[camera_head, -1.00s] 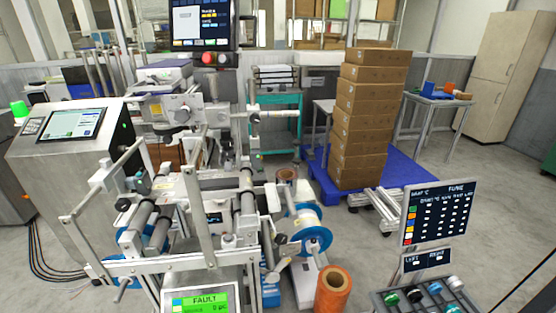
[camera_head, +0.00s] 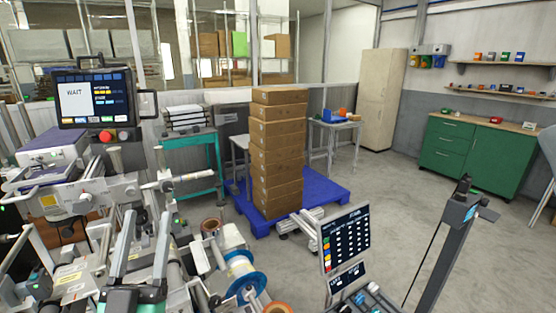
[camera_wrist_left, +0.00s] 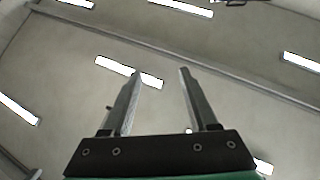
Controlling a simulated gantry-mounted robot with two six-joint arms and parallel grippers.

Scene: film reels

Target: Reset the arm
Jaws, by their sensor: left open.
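My left gripper (camera_head: 146,215) is at the lower left of the head view, in front of the machine. Its two grey fingers point upward and stand apart, with nothing between them. In the left wrist view the open fingers (camera_wrist_left: 160,72) point toward the ceiling, and the gap between them is empty. The machine's rollers are partly hidden behind the gripper. I do not make out my right gripper in the head view.
A screen (camera_head: 92,97) reads WAIT. A blue-flanged reel (camera_head: 241,275) sits low on the machine. Stacked boxes (camera_head: 278,150) stand on a blue pallet (camera_head: 325,188). A panel (camera_head: 346,238) and a dark post (camera_head: 445,250) stand at right front. Floor beyond is clear.

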